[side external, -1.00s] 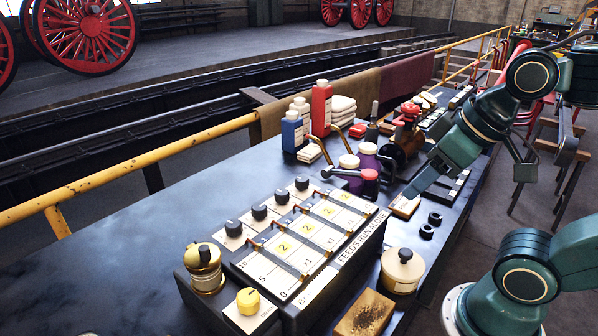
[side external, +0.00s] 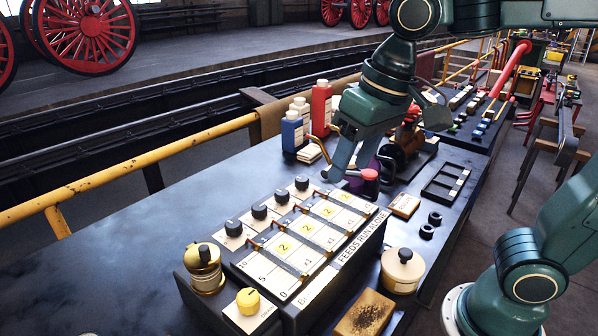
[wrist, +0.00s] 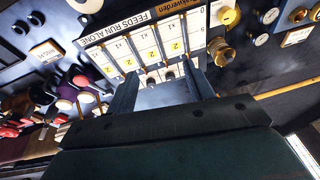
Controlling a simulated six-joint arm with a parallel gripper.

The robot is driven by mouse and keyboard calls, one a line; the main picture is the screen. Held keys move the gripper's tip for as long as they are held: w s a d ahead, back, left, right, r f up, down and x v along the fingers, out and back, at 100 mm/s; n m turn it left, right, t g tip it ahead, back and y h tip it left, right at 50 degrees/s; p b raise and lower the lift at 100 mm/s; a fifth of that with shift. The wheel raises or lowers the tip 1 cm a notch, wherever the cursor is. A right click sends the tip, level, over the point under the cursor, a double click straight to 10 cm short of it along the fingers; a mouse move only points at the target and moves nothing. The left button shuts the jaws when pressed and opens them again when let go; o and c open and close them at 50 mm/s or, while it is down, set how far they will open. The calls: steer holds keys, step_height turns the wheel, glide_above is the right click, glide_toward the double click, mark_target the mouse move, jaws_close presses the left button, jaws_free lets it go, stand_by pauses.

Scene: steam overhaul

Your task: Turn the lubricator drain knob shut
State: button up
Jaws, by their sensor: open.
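My gripper (side external: 350,170) is open and empty, above the far end of the lubricator. In the wrist view, the lubricator top (wrist: 150,48) lies beyond the parted fingers (wrist: 160,75).
Blue (side external: 292,132) and red (side external: 321,108) bottles stand behind. A cream lidded pot (side external: 402,270) and a brush-like block (side external: 365,313) lie at the near right. The bench's left side is clear.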

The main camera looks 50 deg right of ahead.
steer(key=w+a+g, duration=0.2)
steer(key=w+a, duration=0.2)
steer(key=a, duration=0.5)
steer(key=m+g+h, duration=0.1)
glide_above(248, 296)
step_height(248, 296, down, 3)
steer(key=shift+r, duration=0.1)
step_height(248, 296, down, 14)
steer(key=shift+r, duration=0.1)
steer(key=c, duration=1)
